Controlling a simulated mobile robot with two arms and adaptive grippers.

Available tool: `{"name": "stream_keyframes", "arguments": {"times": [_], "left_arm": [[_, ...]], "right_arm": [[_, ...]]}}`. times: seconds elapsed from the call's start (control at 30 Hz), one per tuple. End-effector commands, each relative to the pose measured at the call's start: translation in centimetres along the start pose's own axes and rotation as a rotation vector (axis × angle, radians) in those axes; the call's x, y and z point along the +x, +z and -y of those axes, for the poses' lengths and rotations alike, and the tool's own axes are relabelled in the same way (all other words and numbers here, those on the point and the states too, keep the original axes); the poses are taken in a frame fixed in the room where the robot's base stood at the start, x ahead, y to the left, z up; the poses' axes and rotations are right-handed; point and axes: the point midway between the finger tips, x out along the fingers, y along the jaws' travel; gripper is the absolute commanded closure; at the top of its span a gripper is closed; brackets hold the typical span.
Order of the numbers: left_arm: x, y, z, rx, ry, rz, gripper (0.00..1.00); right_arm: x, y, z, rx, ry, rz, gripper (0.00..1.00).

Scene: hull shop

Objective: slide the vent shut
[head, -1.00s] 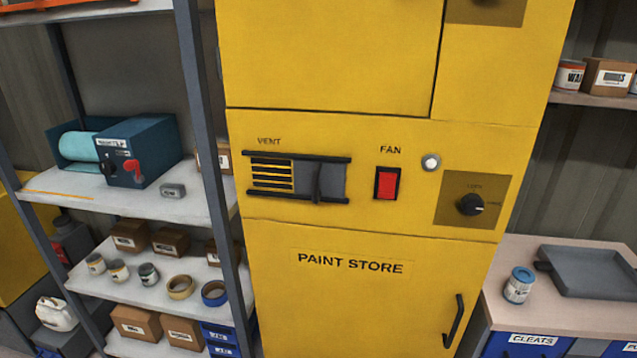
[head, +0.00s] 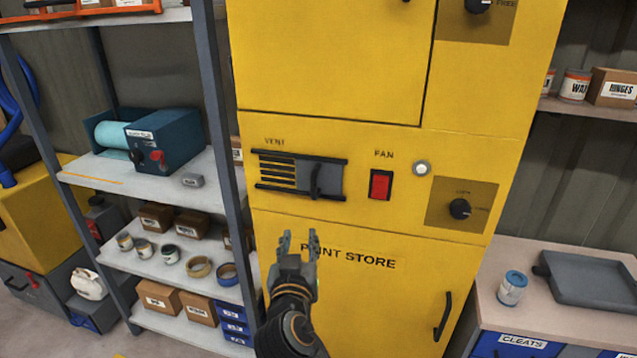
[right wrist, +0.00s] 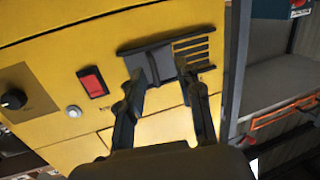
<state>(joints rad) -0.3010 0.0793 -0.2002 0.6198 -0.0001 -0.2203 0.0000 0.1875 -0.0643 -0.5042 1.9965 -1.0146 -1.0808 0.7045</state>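The vent (head: 333,182) is set in the front of the yellow paint store cabinet, between two dark rails. Its left half shows open slats (head: 277,174), and a grey sliding plate with an upright dark handle (head: 315,181) covers the right half. My right gripper (head: 299,240) is open and empty, below the vent with its fingers pointing up. In the right wrist view, turned over, the vent (right wrist: 196,48) lies beyond the open fingers (right wrist: 163,88), with the plate and handle (right wrist: 152,66) near the left fingertip. No contact is evident. My left gripper is out of view.
A red fan switch (head: 380,185), a white round button (head: 422,168) and a black knob (head: 460,209) sit right of the vent. A door handle (head: 442,317) is lower right. A shelf rack (head: 222,150) stands close on the left. A workbench (head: 545,318) is at right.

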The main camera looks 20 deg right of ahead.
Motion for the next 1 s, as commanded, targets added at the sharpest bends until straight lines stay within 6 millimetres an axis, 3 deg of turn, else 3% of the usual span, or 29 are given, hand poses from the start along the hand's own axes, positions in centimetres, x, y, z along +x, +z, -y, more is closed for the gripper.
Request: {"name": "stream_keyframes", "arguments": {"times": [0.03,0.1,0.27,0.8,1.0], "left_arm": [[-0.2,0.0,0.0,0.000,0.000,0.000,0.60],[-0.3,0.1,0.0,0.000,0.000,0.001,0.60],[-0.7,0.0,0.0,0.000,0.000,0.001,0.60],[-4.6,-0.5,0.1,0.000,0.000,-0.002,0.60],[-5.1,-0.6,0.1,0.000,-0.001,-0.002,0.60]], "right_arm": [[-0.6,-2.4,-0.8,0.040,0.021,-0.035,0.65],[-1.2,-4.0,-1.5,0.076,0.041,-0.063,0.65],[-0.7,-5.2,-2.1,0.095,0.056,-0.081,0.65],[9.7,-6.1,-2.7,0.090,0.055,-0.078,0.65],[11.8,-6.0,-2.7,0.091,0.054,-0.078,0.65]]}}
